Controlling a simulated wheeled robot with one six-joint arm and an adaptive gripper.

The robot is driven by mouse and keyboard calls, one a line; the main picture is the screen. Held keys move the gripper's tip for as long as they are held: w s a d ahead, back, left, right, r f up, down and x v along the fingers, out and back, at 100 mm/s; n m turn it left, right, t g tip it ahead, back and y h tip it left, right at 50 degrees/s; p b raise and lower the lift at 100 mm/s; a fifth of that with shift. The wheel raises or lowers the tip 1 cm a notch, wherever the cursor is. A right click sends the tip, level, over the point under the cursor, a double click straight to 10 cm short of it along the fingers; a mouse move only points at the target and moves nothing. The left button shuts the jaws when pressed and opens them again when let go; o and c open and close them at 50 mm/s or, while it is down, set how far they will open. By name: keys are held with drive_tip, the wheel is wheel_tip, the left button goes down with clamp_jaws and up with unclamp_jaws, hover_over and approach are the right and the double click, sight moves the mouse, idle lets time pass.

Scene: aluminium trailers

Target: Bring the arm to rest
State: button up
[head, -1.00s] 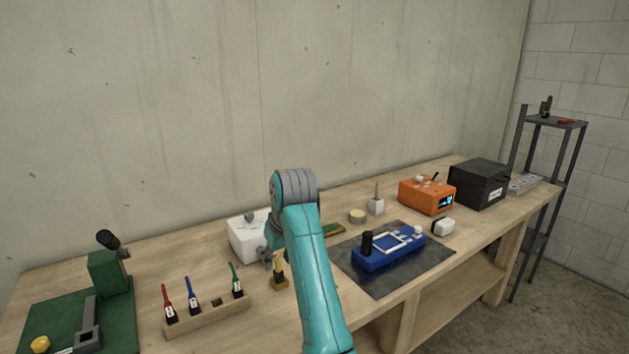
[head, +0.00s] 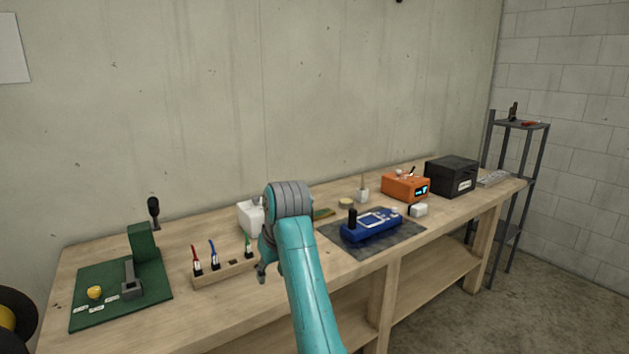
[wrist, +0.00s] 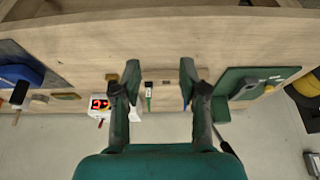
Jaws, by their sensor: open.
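My teal arm reaches up in front of the bench in the head view, bent at a grey joint. My gripper (head: 262,273) hangs down from it near the front of the bench, left of the joint and partly hidden by the arm. In the wrist view my gripper (wrist: 160,76) has its two fingers wide apart. Nothing is held between them. The bench top (wrist: 170,40) and part of a screwdriver rack show beyond the fingers.
The wooden bench (head: 335,265) runs along the wall. It holds a green mat (head: 87,310) with a press, a tool rack (head: 215,277), a white box (head: 249,213), a blue device (head: 371,226), an orange unit (head: 405,187) and a black box (head: 451,175). A shelf (head: 524,124) stands right.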

drive_tip(key=s+d+f+m+t, duration=0.15)
drive_tip(key=d+f, duration=0.25)
drive_tip(key=f, duration=0.7)
drive_tip(key=s+d+f+t, duration=0.1)
drive_tip(key=s+d+f, duration=0.2)
drive_tip(key=f, duration=0.8)
drive_tip(key=s+d+f+m+t, duration=0.25)
drive_tip(key=s+d+f, duration=0.75)
drive_tip(key=s+f, duration=0.5)
drive_tip(key=s+d+t, duration=0.1)
drive_tip(key=s+d, duration=0.2)
drive_tip(key=s, duration=0.4)
drive_tip(key=s+d+m+t+h, duration=0.1)
drive_tip(key=s+d, duration=0.1)
drive_tip(key=s, duration=0.5)
drive_tip(key=s+d+t, duration=0.1)
drive_tip(key=s+d, duration=0.2)
drive_tip(key=s, duration=0.4)
drive_tip(key=s+d+r+m+t+h, duration=0.1)
drive_tip(key=s+d+r+t, duration=0.2)
drive_tip(key=s+r, duration=1.4)
drive_tip(key=shift+s+r+m+h, duration=0.3)
drive_tip(key=shift+s+r+m, duration=0.1)
drive_tip(key=shift+s, duration=0.65)
